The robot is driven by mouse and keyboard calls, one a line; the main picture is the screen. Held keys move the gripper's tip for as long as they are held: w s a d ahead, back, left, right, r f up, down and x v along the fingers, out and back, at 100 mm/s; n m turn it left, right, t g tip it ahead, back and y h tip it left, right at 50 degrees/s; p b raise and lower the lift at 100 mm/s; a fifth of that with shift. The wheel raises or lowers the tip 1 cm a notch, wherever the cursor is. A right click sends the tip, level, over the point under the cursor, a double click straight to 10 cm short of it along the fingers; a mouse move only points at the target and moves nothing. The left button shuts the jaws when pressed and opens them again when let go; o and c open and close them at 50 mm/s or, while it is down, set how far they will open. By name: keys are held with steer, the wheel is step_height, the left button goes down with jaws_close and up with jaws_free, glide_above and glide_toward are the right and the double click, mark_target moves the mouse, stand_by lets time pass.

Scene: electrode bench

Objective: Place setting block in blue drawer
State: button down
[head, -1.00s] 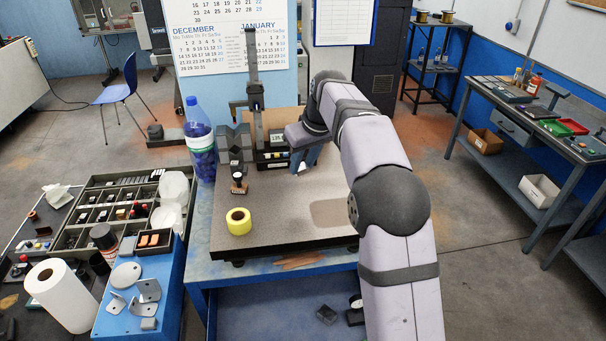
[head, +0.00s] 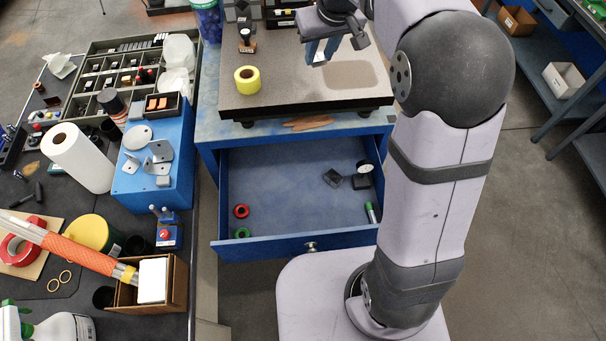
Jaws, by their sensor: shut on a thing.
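My gripper (head: 321,54) is in the head view, above the back right part of the granite plate. Its two blue fingers point down and are shut on a small pale piece, which I take to be the setting block (head: 319,63). The fingers hide most of it. The blue drawer (head: 268,246) stands pulled open under the plate, in front of and below the gripper. Its middle floor is bare.
The drawer holds a red ring (head: 241,211), a green ring (head: 243,232), a dark block (head: 332,178), a round gauge (head: 365,167) and a green-capped tube (head: 371,212). Yellow tape (head: 247,80) sits on the granite plate (head: 300,100). A cluttered bench stands left.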

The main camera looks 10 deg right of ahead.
steer(key=s+f+m+b, duration=0.15)
steer(key=s+f, duration=0.35)
steer(key=s, duration=0.5)
steer(key=s+d+f+p, duration=0.3)
steer(key=s+d+f, duration=0.15)
steer(key=f, duration=0.35)
steer(key=s+d+f+p, duration=0.4)
steer(key=d+f, duration=0.1)
steer(key=f, duration=0.4)
steer(key=n+g+y, duration=0.4)
steer(key=n, duration=1.3)
glide_above(317, 216)
steer(key=d, duration=0.2)
step_height(317, 216, down, 5)
steer(key=shift+h, duration=0.3)
steer(key=shift+a+f+b, duration=0.2)
steer(key=shift+f+b, duration=1)
steer(key=shift+f, duration=3.4)
